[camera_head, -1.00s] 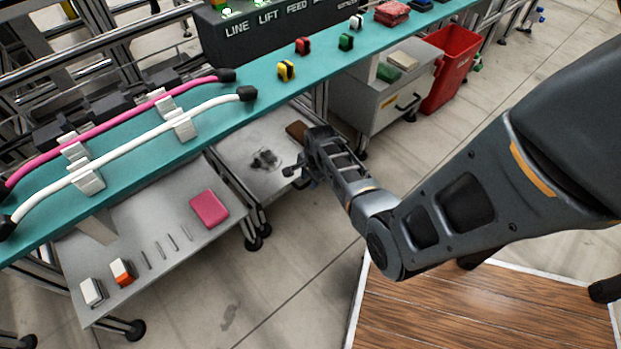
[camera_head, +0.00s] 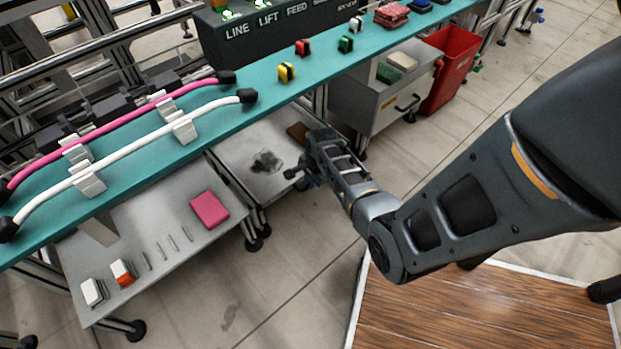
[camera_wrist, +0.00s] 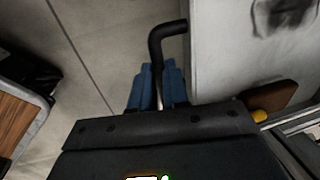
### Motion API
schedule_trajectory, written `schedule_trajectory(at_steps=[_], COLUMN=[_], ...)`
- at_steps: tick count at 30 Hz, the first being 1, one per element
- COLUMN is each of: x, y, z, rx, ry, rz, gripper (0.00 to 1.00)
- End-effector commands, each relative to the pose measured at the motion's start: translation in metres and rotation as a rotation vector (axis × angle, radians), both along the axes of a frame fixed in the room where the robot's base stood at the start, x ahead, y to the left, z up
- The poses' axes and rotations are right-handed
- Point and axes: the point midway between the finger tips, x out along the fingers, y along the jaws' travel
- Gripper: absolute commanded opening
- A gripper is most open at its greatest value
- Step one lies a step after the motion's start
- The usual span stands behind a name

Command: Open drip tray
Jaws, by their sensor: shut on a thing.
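The drip tray (camera_head: 240,148) is a flat grey-white metal surface with a dark stain, low under the teal rail. It also shows at the right of the wrist view (camera_wrist: 215,70). A black bent handle (camera_wrist: 162,40) stands along its edge in the wrist view. My gripper (camera_wrist: 157,85) has blue fingers closed around the handle's bar. In the head view my gripper (camera_head: 307,180) is at the tray's right edge, where my wrist partly hides the handle and the fingers.
A brown block (camera_head: 297,131) lies on the tray near my wrist. A lower grey shelf (camera_head: 150,215) holds a pink pad (camera_head: 209,209). A grey cabinet (camera_head: 375,105) and a red bin (camera_head: 452,68) stand behind. Open floor lies in front of the tray.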

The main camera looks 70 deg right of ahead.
Motion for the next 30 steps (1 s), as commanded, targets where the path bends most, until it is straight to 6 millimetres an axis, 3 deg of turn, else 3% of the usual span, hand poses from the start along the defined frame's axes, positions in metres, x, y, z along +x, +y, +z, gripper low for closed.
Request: schedule_trajectory(at_steps=[8, 21, 30], x=[-0.043, -0.146, -0.203], y=[0.027, 0.090, 0.125], z=[0.006, 0.005, 0.003], rx=[0.006, 0.007, 0.005], ry=[0.008, 0.007, 0.006], rz=[-0.001, -0.002, -0.001], gripper=[0.00, 0.00, 0.00])
